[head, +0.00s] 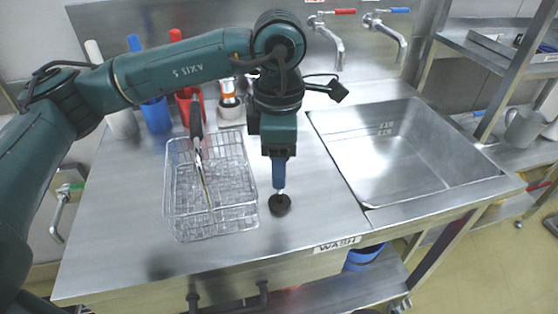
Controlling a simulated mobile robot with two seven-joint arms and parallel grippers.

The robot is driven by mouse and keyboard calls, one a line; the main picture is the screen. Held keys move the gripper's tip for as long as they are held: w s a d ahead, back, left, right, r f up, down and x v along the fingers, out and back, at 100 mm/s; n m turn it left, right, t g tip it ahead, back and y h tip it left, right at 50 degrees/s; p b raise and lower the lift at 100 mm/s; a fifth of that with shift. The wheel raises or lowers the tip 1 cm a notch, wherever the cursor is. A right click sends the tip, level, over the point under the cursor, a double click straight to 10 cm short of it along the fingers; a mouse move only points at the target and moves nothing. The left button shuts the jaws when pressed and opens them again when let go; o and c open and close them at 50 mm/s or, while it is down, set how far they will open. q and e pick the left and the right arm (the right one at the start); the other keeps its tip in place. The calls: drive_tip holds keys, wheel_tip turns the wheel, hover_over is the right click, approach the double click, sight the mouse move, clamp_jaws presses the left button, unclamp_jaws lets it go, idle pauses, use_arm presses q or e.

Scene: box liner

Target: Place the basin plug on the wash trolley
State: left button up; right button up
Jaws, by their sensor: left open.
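The basin plug (280,205) is a black disc with a short metal stem, on the steel top of the bench, right of a wire basket. My left gripper (279,181) points down directly above it, blue fingers close to the stem. It is open; the side-on view hides the gap between its fingers, and I cannot tell whether they touch the stem. A WASH label (337,245) is on the front edge of the steel bench (325,210), which may be the wash trolley; a castor shows low down. My right gripper is not in view.
The wire basket (210,225) holds a black-handled utensil. Several coloured containers, including a red one (188,105), stand behind it. An empty sink (405,150) lies right, with taps (385,25) behind. A rack with a mug (522,128) stands far right. The front-left bench top is clear.

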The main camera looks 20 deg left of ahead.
use_arm(q)
wheel_tip(320, 180, up, 11)
drive_tip(key=shift+r, duration=0.1)
idle(0.5)
